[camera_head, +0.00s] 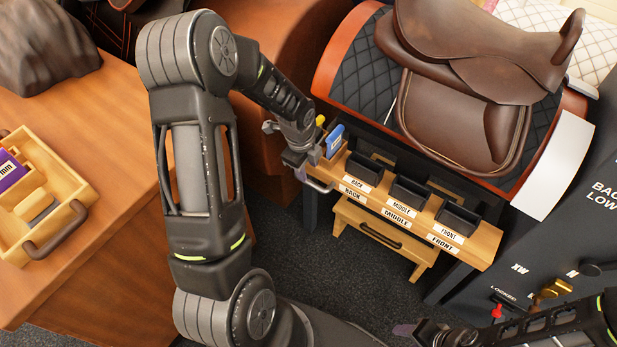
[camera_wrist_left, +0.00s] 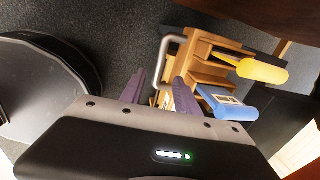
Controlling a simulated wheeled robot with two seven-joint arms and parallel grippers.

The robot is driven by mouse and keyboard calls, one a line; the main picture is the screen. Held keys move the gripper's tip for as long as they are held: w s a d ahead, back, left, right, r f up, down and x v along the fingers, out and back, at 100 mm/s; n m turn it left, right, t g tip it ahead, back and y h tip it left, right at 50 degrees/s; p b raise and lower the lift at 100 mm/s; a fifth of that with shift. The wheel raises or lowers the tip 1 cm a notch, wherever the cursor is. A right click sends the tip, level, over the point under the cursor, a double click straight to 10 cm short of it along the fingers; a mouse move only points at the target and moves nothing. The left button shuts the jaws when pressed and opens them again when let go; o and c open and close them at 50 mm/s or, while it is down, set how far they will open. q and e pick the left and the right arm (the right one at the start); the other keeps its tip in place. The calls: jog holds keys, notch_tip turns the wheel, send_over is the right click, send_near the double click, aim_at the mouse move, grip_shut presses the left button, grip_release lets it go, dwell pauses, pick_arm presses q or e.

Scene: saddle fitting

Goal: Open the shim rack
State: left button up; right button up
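The wooden shim rack (camera_wrist_left: 205,72) shows in the left wrist view as a small slotted unit with a bent metal handle (camera_wrist_left: 163,62). In the head view this handle (camera_head: 319,186) sticks out at the left end of the labelled wooden bench. My left gripper (camera_head: 301,172) is at that end, partly hidden by its own wrist. In the left wrist view its two purple fingers (camera_wrist_left: 157,90) are apart, with the handle seen between them; contact cannot be told. My right gripper (camera_head: 405,330) shows only in part at the bottom of the head view.
A blue block (camera_head: 334,141) and a yellow-handled tool (camera_wrist_left: 262,72) are close beside my left gripper. Black bins (camera_head: 410,192) stand on the bench, above a drawer (camera_head: 380,236). A brown saddle (camera_head: 465,80) sits behind. A wooden tray (camera_head: 75,182) is on the left table.

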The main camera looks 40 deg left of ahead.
aim_at(311, 183)
pick_arm(q)
jog(key=shift+f, duration=0.1)
jog(key=f, duration=0.2)
jog(key=w+f+b, duration=0.1)
jog(key=f, duration=0.4)
jog(key=shift+w+f, duration=0.25)
jog(key=shift+f, duration=0.05)
jog(key=shift+c, duration=0.5)
grip_shut()
dwell(0.8)
